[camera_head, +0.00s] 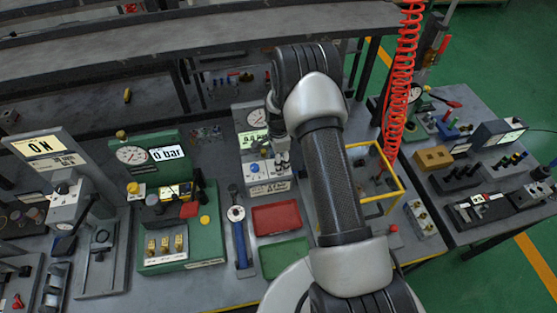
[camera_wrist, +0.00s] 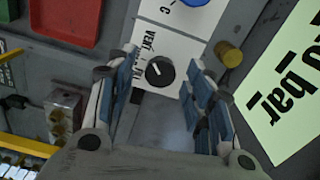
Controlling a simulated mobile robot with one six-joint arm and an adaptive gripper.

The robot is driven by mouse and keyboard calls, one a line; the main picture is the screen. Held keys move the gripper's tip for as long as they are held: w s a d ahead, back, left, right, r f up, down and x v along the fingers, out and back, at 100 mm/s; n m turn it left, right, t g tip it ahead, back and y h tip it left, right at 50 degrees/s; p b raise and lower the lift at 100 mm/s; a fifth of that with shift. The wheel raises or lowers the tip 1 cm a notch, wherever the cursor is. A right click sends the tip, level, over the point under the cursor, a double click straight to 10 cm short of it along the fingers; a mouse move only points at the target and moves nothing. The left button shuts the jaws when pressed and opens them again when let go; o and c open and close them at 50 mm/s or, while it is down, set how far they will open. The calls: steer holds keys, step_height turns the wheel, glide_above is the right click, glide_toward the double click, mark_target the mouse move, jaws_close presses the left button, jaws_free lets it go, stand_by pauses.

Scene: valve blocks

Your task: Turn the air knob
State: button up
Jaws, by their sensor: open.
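In the wrist view a round black knob (camera_wrist: 159,71) with a white pointer line sits on a white panel (camera_wrist: 165,36), beside printed text that reads VENT and a second, partly hidden word. My gripper (camera_wrist: 161,62) is open, with one finger on each side of the knob and visible gaps to it. I cannot tell how far its tips are above the panel. In the head view my gripper (camera_head: 282,162) is over the right side of the panel with a blue knob (camera_head: 254,169). The black knob is not clear there.
A brass-coloured knob (camera_wrist: 228,53) and a lit bar readout (camera_wrist: 285,85) are close to the right finger. A red tray (camera_head: 276,218) and a green tray (camera_head: 284,258) lie in front of the panel. A yellow frame (camera_head: 402,180) stands to the right.

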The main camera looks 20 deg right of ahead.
steer(key=shift+f, duration=0.1)
steer(key=shift+c, duration=0.3)
steer(key=c, duration=1)
steer(key=shift+n+b, duration=0.3)
steer(key=shift+n, duration=0.1)
steer(key=n+b, duration=0.1)
steer(key=n, duration=0.2)
steer(key=shift+f+b, duration=0.1)
steer(key=shift+b, duration=0.25)
steer(key=n+b, duration=0.2)
steer(key=n, duration=0.3)
steer(key=n+b, duration=0.1)
steer(key=n, duration=0.3)
steer(key=shift+n, duration=0.4)
steer(key=n+b, duration=0.1)
steer(key=n, duration=0.3)
steer(key=shift+n, duration=0.3)
